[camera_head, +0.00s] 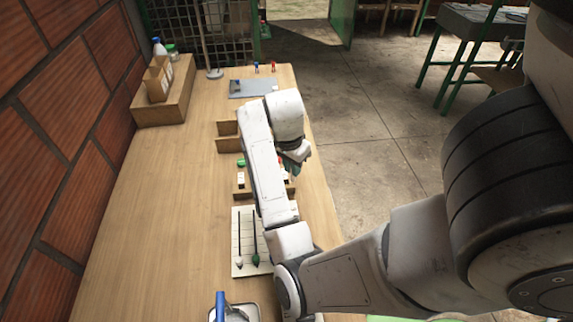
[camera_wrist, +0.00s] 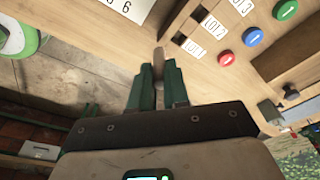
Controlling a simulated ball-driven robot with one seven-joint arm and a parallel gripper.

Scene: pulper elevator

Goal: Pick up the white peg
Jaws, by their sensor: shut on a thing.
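In the wrist view, my gripper (camera_wrist: 158,88) has its two green fingers close together. A slim, pale grey-brown peg (camera_wrist: 159,60) sticks out between the fingertips, and I take it to be the white peg in shade. Its lower part is hidden by the fingers. In the head view, my gripper (camera_head: 291,163) is largely hidden by my own arm and hangs above the right part of the wooden table (camera_head: 155,235). The peg cannot be made out there.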

